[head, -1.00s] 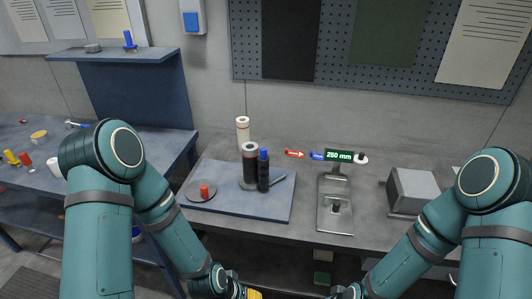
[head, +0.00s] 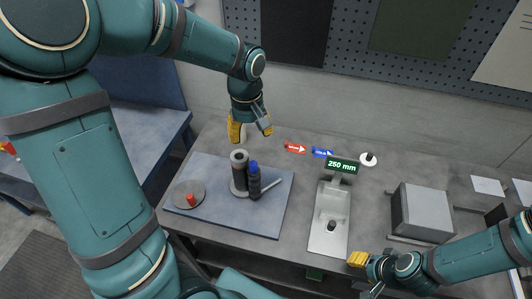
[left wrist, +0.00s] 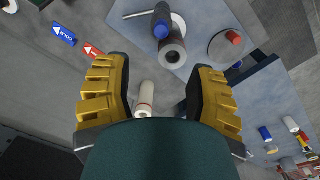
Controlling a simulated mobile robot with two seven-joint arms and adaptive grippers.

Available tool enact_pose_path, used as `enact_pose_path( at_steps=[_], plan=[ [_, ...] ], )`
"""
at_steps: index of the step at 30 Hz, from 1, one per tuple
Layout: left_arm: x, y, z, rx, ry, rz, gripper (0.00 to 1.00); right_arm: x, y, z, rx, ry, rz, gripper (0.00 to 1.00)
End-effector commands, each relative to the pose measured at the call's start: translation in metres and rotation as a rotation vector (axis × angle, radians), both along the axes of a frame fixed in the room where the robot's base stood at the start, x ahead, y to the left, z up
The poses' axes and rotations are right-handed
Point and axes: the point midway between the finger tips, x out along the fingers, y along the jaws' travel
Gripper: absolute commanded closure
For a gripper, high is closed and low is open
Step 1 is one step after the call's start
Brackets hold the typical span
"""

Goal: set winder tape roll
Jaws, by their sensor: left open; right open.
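A cream roll with a red band (left wrist: 145,98) lies between the fingers of my left gripper in the left wrist view, with a gap on both sides. My left gripper (head: 250,129) is open above the back of the bench; in the head view it largely hides that roll. In the left wrist view its yellow fingers (left wrist: 160,80) are spread wide. My right gripper (head: 368,272) is open and empty near the front edge.
A metal stand with a "250 mm" display (head: 342,165) is right of the mat. Red (head: 296,148) and blue (head: 322,153) arrow labels lie behind it. A grey box (head: 422,212) stands at right. A disc with a red knob (head: 190,197) is on the mat's left.

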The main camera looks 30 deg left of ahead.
Motion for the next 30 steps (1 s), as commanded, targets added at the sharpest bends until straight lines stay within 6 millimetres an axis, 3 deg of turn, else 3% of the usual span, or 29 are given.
enact_pose_path(
  at_steps=[21,30],
  plan=[
    [0.002,-0.003,-0.120,-0.001,0.006,-0.001,0.44,0.000,0.000,-0.007,0.000,-0.001,-0.001,0.53],
    [0.002,-0.003,-0.137,-0.001,0.001,-0.002,0.44,0.000,0.000,-0.007,-0.001,0.000,-0.001,0.53]
  ],
)
